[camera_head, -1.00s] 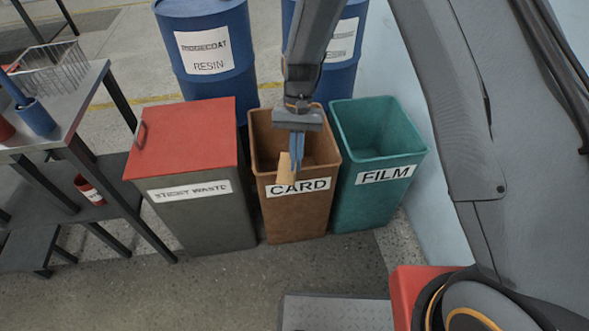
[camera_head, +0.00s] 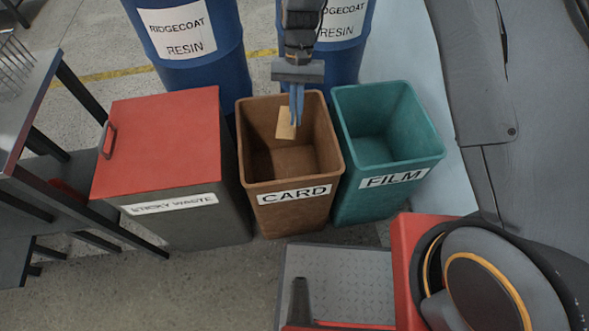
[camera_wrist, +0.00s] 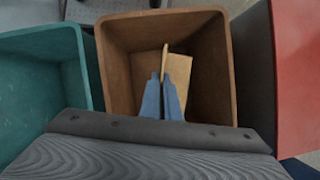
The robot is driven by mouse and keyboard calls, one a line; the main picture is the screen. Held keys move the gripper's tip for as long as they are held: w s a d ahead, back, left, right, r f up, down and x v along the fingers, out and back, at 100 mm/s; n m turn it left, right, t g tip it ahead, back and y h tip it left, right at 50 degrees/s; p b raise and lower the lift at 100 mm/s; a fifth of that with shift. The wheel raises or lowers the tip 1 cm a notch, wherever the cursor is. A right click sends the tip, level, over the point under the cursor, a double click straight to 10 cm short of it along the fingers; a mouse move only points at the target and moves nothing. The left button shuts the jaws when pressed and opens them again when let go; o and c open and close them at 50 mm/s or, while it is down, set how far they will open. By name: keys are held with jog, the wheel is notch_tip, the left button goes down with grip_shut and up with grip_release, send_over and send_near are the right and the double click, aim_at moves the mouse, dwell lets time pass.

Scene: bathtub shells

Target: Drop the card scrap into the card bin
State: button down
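The card scrap (camera_head: 286,125) is a tan bent piece. In the wrist view, the card scrap (camera_wrist: 179,74) sits at my fingertips, with one thin edge between them. My gripper (camera_head: 296,118) points down with its blue fingers close together, shut on the scrap. The card bin (camera_head: 293,190) is brown, open-topped and labelled CARD. The gripper and scrap are over its opening, toward the back. In the wrist view, the fingers (camera_wrist: 164,98) and scrap show inside the outline of the bin's rim (camera_wrist: 108,60). The exact height of the scrap relative to the rim is hard to tell.
A teal FILM bin (camera_head: 388,200) stands close on the right. A grey STICKY WASTE bin (camera_head: 190,225) with a shut red lid (camera_head: 165,140) stands on the left. Blue resin drums (camera_head: 195,75) stand behind. A dark metal table (camera_head: 30,110) is at the far left.

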jog(key=shift+f+b, duration=1.8)
jog(key=shift+f, duration=0.85)
jog(key=c, duration=1.9)
grip_release()
jog(key=shift+c, duration=0.2)
jog(key=v, duration=0.7)
jog(key=shift+w+r, duration=0.2)
jog(key=shift+r, duration=0.2)
